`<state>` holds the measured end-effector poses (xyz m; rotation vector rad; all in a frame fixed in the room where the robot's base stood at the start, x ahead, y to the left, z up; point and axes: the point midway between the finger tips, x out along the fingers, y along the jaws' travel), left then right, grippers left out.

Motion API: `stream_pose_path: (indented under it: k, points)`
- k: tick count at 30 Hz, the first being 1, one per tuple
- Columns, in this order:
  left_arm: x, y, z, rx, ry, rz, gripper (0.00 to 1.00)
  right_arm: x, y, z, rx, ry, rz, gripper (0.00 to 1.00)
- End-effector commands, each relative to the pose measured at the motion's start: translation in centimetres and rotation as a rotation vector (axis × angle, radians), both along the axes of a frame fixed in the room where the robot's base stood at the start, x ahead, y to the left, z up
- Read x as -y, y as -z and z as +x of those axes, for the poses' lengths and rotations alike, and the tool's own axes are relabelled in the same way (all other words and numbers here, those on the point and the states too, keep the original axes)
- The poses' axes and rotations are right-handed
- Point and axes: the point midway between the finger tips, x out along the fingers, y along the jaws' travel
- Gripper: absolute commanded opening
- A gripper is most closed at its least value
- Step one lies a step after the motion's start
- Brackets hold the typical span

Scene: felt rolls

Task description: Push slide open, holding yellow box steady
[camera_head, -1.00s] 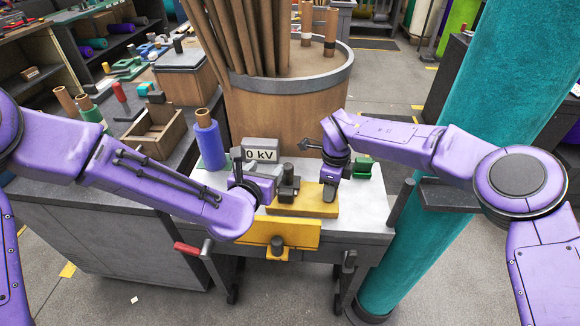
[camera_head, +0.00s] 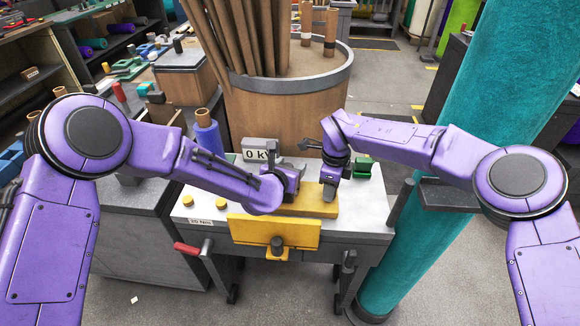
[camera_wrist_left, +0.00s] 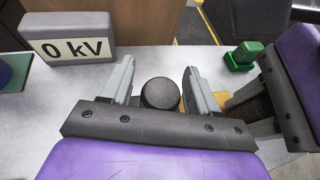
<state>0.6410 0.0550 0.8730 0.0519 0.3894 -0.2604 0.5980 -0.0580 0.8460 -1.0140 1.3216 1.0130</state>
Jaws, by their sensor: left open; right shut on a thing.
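The yellow box (camera_head: 318,208) lies flat on the grey worktable (camera_head: 222,208). My right gripper (camera_head: 329,192) is shut on the box's right part. My left gripper (camera_head: 292,172) is over the left part of the box. In the left wrist view its two grey fingers (camera_wrist_left: 158,82) are open, one on each side of a round black knob (camera_wrist_left: 160,94). I cannot tell whether a finger touches the knob. The knob was on the box in the earlier head view; my left gripper and arm now hide it there, along with the box's left part.
A sign reading 0 kV (camera_head: 259,150) stands behind the box. A green block (camera_head: 363,168) is to the right. A yellow panel (camera_head: 252,231) with a dark knob hangs at the table's front.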

Motion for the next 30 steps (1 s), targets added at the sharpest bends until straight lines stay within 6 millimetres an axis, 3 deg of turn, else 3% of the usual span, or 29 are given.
stream_pose_path:
  k: [2, 8, 14, 24, 30]
  points:
    - [0.0, 0.0, 0.0, 0.000, 0.000, 0.000, 0.60, 0.0, 0.1, 0.0, 0.001, -0.002, 0.001, 0.00]
    - [0.0, 0.0, 0.0, 0.000, -0.001, 0.000, 0.00, 0.0, 0.1, 0.0, 0.001, -0.002, 0.001, 0.00]
    - [-1.0, 0.0, 0.0, -0.003, -0.004, -0.002, 0.00, 0.0, 0.1, 0.0, 0.001, -0.001, 0.001, 0.00]
    - [-6.8, 0.0, 0.0, -0.002, -0.006, -0.003, 0.00, 0.0, 0.1, 0.0, 0.001, -0.001, 0.000, 0.00]
    - [-7.2, 0.0, 0.0, 0.000, -0.002, 0.000, 0.00, 0.0, 0.1, 0.0, 0.001, 0.000, -0.001, 0.00]
